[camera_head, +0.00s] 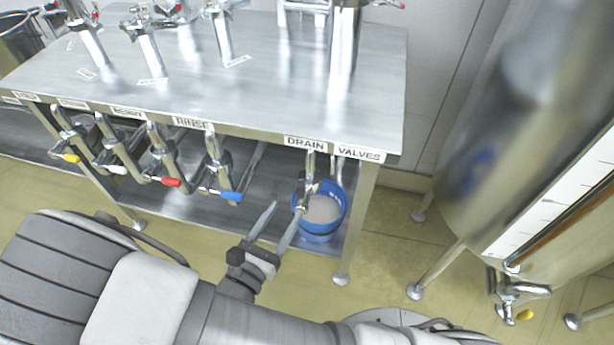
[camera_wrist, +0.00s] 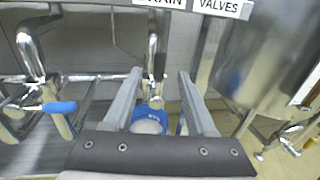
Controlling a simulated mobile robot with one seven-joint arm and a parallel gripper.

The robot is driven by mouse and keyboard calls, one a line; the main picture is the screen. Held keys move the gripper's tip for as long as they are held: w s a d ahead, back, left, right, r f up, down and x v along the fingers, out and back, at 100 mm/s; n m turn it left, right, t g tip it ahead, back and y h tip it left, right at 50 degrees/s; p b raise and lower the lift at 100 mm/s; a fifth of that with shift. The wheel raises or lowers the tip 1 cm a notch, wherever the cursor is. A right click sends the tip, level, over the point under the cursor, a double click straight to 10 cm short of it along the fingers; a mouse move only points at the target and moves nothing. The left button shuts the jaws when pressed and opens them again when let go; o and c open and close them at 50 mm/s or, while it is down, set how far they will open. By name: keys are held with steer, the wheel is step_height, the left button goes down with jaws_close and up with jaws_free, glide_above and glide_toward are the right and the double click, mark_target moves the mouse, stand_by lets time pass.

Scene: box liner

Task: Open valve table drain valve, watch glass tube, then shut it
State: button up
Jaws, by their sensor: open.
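The drain valve (camera_head: 309,188) hangs on a steel pipe under the table edge, below the DRAIN label (camera_head: 306,143). In the wrist view the drain valve (camera_wrist: 155,101) shows between my fingers, beyond their tips or near them; I cannot tell the exact depth. My gripper (camera_head: 286,209) is open and empty, pointing at the drain valve from the front; it also shows in the wrist view (camera_wrist: 160,73). The handle's position is unclear. An upright tube with amber colour (camera_head: 560,233) runs beside a white scale (camera_head: 553,208) on the tank at right.
A blue bucket (camera_head: 320,232) with pale contents stands below the drain valve. Several valves with coloured handles, including a blue one (camera_head: 231,195), hang to the left. A table leg (camera_head: 357,225) and the steel tank (camera_head: 500,130) stand to the right.

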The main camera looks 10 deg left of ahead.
mark_target(302, 195)
steer(key=b+x, duration=0.1)
steer(key=x, duration=1)
steer(key=shift+w+b, duration=0.35)
steer(key=shift+b, duration=0.05)
steer(key=shift+d, duration=0.1)
steer(key=shift+c, duration=0.4)
jaws_close()
